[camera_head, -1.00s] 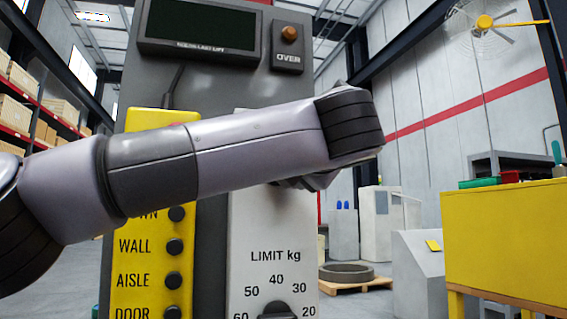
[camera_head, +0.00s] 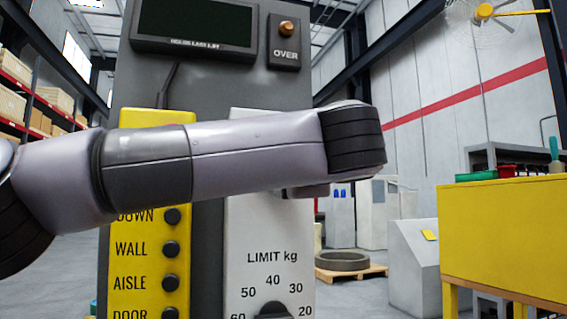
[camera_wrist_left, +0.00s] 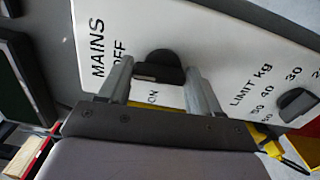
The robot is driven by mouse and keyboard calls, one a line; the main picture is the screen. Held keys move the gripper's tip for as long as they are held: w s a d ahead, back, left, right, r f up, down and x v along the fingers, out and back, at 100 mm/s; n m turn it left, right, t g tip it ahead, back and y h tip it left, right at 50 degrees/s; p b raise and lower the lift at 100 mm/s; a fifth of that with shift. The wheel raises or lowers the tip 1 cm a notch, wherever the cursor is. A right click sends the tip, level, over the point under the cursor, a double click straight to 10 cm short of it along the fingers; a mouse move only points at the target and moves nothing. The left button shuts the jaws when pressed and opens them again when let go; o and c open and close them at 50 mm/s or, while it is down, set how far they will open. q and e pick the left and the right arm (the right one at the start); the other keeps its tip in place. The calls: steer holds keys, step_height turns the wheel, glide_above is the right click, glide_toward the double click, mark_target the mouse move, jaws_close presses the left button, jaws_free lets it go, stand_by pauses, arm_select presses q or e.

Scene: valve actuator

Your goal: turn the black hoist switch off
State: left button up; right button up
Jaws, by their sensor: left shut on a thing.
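The black hoist switch (camera_wrist_left: 162,66) is a dark knob on the white panel marked MAINS, with OFF and ON lettering, in the left wrist view. A pale mark on the knob lies between the two words; I cannot tell exactly which it points to. My left gripper (camera_wrist_left: 159,68) is shut on this knob, one finger on each side. In the head view my left arm crosses in front of the white panel (camera_head: 270,225) and hides the switch and fingers. My right gripper is not in view.
A black LIMIT kg dial (camera_head: 273,310) is lower on the white panel and also shows in the wrist view (camera_wrist_left: 297,103). A yellow panel with several black buttons (camera_head: 171,249) stands to its left. A dark display (camera_head: 195,22) and an OVER lamp (camera_head: 286,28) are above.

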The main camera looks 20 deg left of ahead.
arm_select(q)
steer(key=shift+m, duration=0.3)
steer(key=shift+d+f, duration=0.1)
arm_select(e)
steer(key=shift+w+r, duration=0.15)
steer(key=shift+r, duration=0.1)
arm_select(q)
steer(key=o, duration=1.1)
steer(key=shift+c, duration=0.2)
steer(key=v, duration=0.7)
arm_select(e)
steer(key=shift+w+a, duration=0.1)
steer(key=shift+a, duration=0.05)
